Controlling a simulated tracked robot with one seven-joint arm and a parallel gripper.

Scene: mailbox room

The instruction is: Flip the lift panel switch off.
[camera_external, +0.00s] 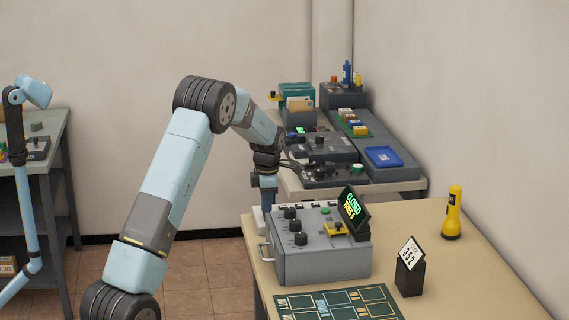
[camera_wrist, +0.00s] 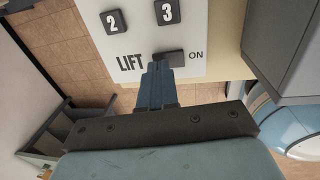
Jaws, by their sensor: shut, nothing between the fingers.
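The lift panel (camera_wrist: 140,36) is white, with dark buttons marked 2 and 3 and the label LIFT. Its small dark switch (camera_wrist: 172,57) has ON printed to its right; which way it is set I cannot tell. My gripper (camera_wrist: 156,68) is shut and empty, with its blue fingertips at the left part of the switch and hiding part of it. Whether they touch it is unclear. In the external view my gripper (camera_external: 267,203) points down at the table's far left corner, over a partly hidden white panel edge (camera_external: 259,219).
A grey control box (camera_external: 318,265) with knobs stands right beside my gripper, carrying a CLOSED sign (camera_external: 353,211). A black number stand (camera_external: 409,277) and a yellow flashlight (camera_external: 453,213) stand farther right on the table (camera_external: 480,290). A second bench with equipment is behind.

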